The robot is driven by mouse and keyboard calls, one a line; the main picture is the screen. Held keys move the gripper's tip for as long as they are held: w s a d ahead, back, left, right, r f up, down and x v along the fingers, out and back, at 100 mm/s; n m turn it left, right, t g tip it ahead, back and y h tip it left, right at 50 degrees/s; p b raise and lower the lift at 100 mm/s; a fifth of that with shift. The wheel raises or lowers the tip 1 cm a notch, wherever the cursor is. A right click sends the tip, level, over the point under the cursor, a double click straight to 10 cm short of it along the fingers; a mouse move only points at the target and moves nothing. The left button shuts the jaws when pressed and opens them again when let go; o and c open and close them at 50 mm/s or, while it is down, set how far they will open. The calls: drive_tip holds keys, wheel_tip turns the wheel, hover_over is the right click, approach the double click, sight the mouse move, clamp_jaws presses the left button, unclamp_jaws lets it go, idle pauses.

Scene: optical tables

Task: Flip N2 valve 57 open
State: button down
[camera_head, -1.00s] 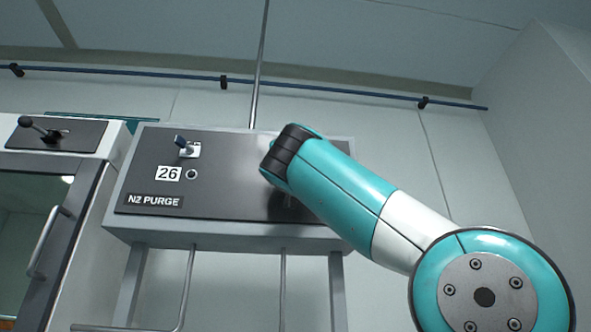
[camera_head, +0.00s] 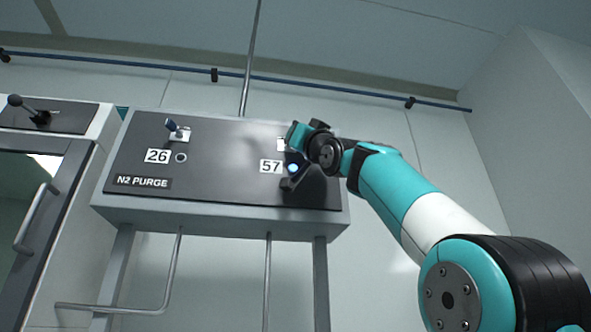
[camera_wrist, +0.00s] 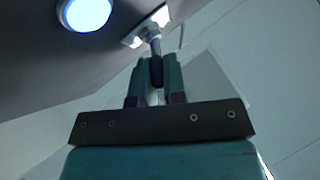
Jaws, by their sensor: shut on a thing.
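The N2 purge panel (camera_head: 225,165) is a dark, tilted plate in a grey frame. Its right-hand label 57 (camera_head: 270,166) shows in the head view, with a glowing pale-blue lamp (camera_head: 293,169) beside it. Valve 57's white mount (camera_head: 281,144) is mostly hidden behind my wrist. In the wrist view, my gripper (camera_wrist: 157,78) is shut on the dark lever (camera_wrist: 156,66) of valve 57, which runs from its pale mount (camera_wrist: 150,30) between the teal fingers. The lit lamp (camera_wrist: 86,11) shows large at upper left there.
A cabinet with a black-knobbed lever (camera_head: 25,107) is at far left. Pipes (camera_head: 268,280) run below the panel. A wall closes the right side.

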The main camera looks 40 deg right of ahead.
drive_tip(key=shift+y, duration=0.5)
drive_tip(key=c, duration=1.2)
unclamp_jaws()
drive_tip(key=shift+d, duration=0.1)
drive_tip(key=shift+b+v, duration=5.85)
drive_tip(key=shift+v, duration=2.85)
drive_tip(key=shift+w+f, duration=0.1)
